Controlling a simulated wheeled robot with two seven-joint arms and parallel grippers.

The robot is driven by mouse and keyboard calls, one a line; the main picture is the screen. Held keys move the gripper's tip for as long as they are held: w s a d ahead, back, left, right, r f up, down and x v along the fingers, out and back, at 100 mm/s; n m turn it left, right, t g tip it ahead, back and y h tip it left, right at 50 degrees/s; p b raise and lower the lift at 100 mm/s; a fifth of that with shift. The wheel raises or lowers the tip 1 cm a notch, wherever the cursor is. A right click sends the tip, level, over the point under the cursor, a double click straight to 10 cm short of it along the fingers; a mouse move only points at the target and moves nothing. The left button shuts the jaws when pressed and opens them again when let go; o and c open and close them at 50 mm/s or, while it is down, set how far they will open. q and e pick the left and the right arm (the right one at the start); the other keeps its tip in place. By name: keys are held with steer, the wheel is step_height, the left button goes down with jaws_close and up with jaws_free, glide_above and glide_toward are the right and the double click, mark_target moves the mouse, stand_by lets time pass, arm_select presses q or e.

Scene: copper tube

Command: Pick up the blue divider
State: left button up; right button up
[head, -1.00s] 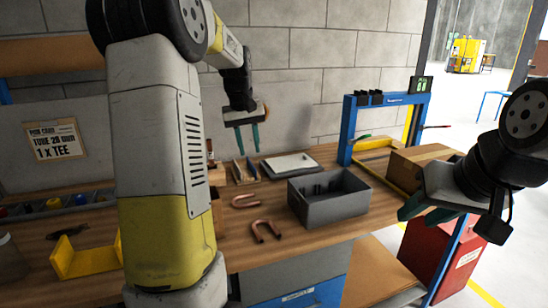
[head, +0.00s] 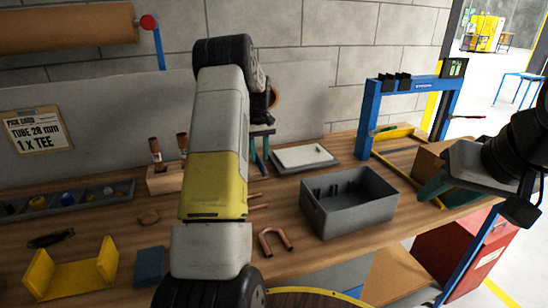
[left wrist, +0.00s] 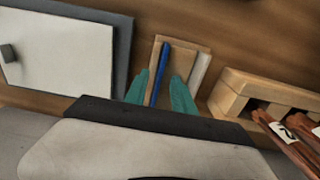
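The blue divider (left wrist: 160,72) shows in the left wrist view as a thin blue strip in a small wooden holder (left wrist: 185,60). My left gripper (left wrist: 160,92) is open, with one teal finger on each side of the strip's near part; I cannot tell whether they touch it. In the head view my left gripper (head: 262,160) points down at the back of the bench, and my arm hides the divider and most of its holder. My right gripper (head: 445,192) is at the right, its teal fingers apart and empty.
A grey bin (head: 350,217) stands right of my left arm, with a white-topped plate (head: 305,158) behind it. A wooden block with copper tubes (left wrist: 265,95) stands close beside the holder. Bent copper tubes (head: 275,240) and a yellow bracket (head: 72,275) lie in front.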

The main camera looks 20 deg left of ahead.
mark_target(258, 161)
arm_select(q)
steer(key=shift+f, duration=1.25)
jaws_close()
steer(key=shift+r, duration=0.1)
